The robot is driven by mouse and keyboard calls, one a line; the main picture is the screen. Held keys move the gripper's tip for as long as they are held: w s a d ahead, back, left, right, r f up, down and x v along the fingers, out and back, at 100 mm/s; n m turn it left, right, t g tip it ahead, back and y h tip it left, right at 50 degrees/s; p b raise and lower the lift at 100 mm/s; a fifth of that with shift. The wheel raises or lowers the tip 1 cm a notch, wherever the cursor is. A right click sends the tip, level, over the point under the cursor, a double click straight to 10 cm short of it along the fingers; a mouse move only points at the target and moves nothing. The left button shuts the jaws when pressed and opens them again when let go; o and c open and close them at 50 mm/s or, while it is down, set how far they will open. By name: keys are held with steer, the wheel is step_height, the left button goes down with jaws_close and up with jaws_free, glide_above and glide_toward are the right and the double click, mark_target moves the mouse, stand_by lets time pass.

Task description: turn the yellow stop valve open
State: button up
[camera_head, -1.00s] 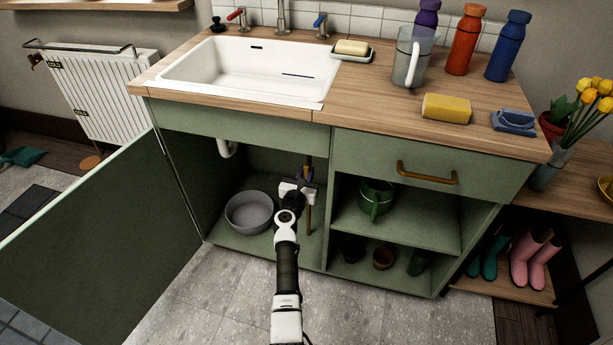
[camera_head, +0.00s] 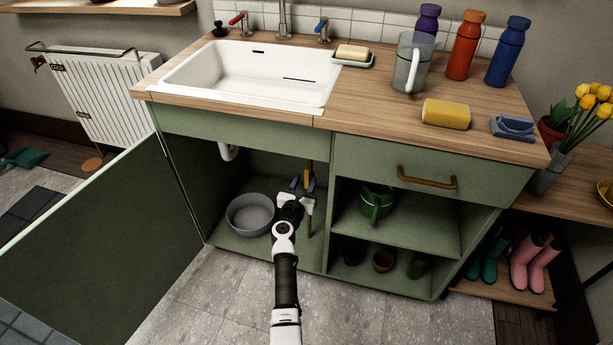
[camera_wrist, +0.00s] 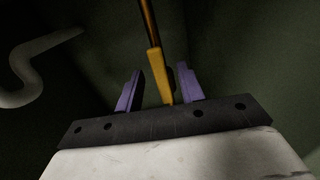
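The yellow valve lever (camera_wrist: 157,72) shows in the wrist view between the two purple fingers of my gripper (camera_wrist: 158,88). It hangs from a brown pipe (camera_wrist: 147,16), slightly tilted, with its lower end near the dark palm bar. Space shows between the lever and the left finger, and a narrower gap on the right, so the gripper is open around it. In the head view my gripper (camera_head: 302,184) is inside the open sink cabinet, with a bit of the yellow lever (camera_head: 306,178) between its fingers. The valve body is hidden or too dark to make out.
A grey bowl (camera_head: 250,214) stands on the cabinet floor left of my gripper. A white drain pipe (camera_head: 227,151) hangs at the left. The cabinet door (camera_head: 90,235) stands open. Shelves with a green watering can (camera_head: 376,201) are to the right.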

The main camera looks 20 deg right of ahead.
steer(key=p+v, duration=0.1)
steer(key=v, duration=0.4)
stand_by(0.5)
